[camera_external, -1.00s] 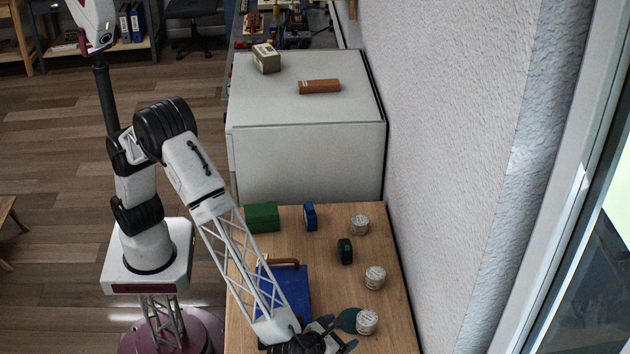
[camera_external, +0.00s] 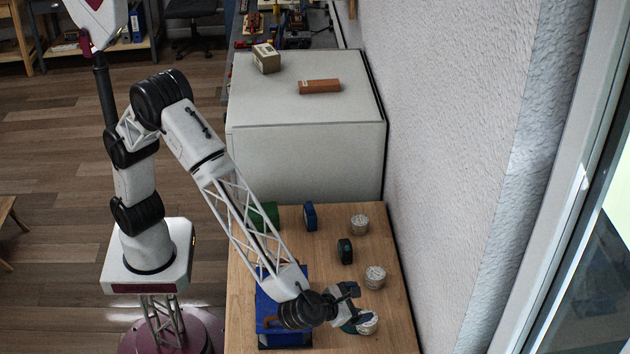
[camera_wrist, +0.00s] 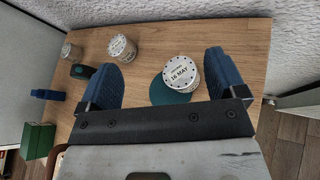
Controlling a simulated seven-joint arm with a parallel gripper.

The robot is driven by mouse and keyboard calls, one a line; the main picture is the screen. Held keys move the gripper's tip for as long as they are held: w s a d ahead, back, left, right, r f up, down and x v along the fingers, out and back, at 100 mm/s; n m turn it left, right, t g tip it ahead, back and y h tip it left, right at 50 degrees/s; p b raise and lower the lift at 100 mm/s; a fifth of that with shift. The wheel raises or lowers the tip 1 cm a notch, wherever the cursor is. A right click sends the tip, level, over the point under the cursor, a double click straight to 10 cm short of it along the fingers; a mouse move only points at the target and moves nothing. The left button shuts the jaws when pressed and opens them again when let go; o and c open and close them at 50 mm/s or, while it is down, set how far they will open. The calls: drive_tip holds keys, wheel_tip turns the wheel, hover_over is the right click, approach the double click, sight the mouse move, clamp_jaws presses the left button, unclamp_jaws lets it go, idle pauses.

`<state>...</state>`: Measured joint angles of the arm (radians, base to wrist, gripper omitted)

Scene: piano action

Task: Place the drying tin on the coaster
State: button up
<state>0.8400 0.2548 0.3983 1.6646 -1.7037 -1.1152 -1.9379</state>
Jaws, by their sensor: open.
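A white tin (camera_wrist: 183,73) stands upright at the near end of the table, with a lid label reading "16 MAY"; the smaller word above is hard to read. It also shows in the external view (camera_external: 370,326), partly behind my gripper. A round teal coaster (camera_wrist: 168,93) lies flat at the tin's left; the tin hides part of its edge, and I cannot tell whether they overlap. My gripper (camera_wrist: 160,62) is open and empty. Its blue-padded fingers are spread either side of the tin and coaster, the tin nearer the right finger. In the external view my gripper (camera_external: 356,305) is above them.
Two similar tins (camera_external: 375,277) (camera_external: 360,225) stand along the wall side. A dark green object (camera_external: 345,251), a blue block (camera_external: 310,217) and a green box (camera_external: 266,214) stand farther back. A blue toolbox (camera_external: 285,335) sits under my arm. The wall borders the table's right.

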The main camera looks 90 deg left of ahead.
drive_tip(key=w+a+r+m+t+h, duration=0.25)
drive_tip(key=a+r+m+h, duration=0.25)
drive_tip(key=a+r+m, duration=0.5)
drive_tip(key=s+a+r+m+g+h, duration=0.1)
drive_tip(key=s+a+r+m+h, duration=0.15)
drive_tip(key=a+r+m, duration=0.35)
drive_tip(key=s+a+r+m+g+h, duration=0.1)
drive_tip(key=s+a+m+g+h, duration=0.2)
drive_tip(key=a, duration=0.5)
drive_tip(key=s+a+f+m+g+y, duration=0.1)
drive_tip(key=s+a+f+m+g, duration=0.1)
drive_tip(key=s+a+m, duration=0.4)
drive_tip(key=s+a+f+m+g+y, duration=0.2)
drive_tip(key=s+a+m, duration=0.4)
drive_tip(key=s+a, duration=0.7)
drive_tip(key=s+a+f+m+g+y, duration=0.1)
drive_tip(key=s+a+m+g, duration=0.3)
drive_tip(key=s, duration=1.4)
drive_tip(key=a+f+m, duration=0.1)
drive_tip(key=a+m, duration=0.2)
drive_tip(key=a, duration=0.3)
drive_tip(key=shift+a+f, duration=0.2)
